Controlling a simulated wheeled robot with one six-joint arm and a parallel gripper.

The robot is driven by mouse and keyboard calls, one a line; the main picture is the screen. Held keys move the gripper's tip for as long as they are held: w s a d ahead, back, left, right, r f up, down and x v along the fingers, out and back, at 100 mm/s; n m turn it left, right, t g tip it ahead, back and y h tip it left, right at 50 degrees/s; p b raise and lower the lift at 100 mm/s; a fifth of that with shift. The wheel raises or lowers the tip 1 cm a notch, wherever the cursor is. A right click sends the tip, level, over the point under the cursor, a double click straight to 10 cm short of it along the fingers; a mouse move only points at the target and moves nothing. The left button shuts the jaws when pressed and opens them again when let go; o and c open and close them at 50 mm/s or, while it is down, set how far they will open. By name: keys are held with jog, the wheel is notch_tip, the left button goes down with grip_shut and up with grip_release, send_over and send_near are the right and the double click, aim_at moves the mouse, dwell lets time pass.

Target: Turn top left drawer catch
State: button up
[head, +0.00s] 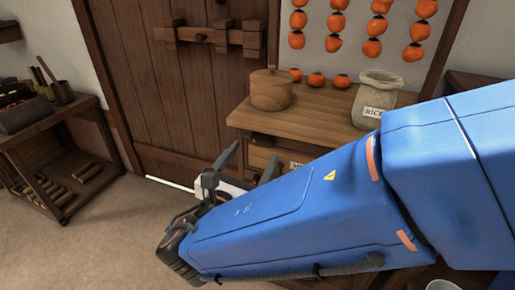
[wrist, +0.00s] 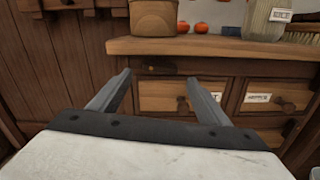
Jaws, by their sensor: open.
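The wooden chest (wrist: 195,46) has a top left drawer (wrist: 156,96) with a pale front and a dark knob (wrist: 183,102). A small dark piece, which looks like the catch (wrist: 172,69), sits on the frame above this drawer. In the head view, part of the drawer (head: 262,157) shows behind my fingers. My gripper (head: 249,162) is open and empty in front of the chest. In the wrist view, its fingers (wrist: 157,79) point at the drawer and catch, apart from each other. I cannot tell whether a finger touches the front.
A lidded wooden tub (head: 271,92) and a rice sack (head: 375,98) stand on the chest, with orange fruit (head: 315,80) behind. A labelled drawer (wrist: 268,97) is to the right. A barred door (head: 165,70) and a tool shelf (head: 60,150) are left. Floor (head: 100,240) there is clear.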

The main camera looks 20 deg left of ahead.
aim_at(262, 140)
jog(key=shift+w+d, duration=0.15)
jog(key=shift+w, duration=1.8)
jog(key=c, duration=1.1)
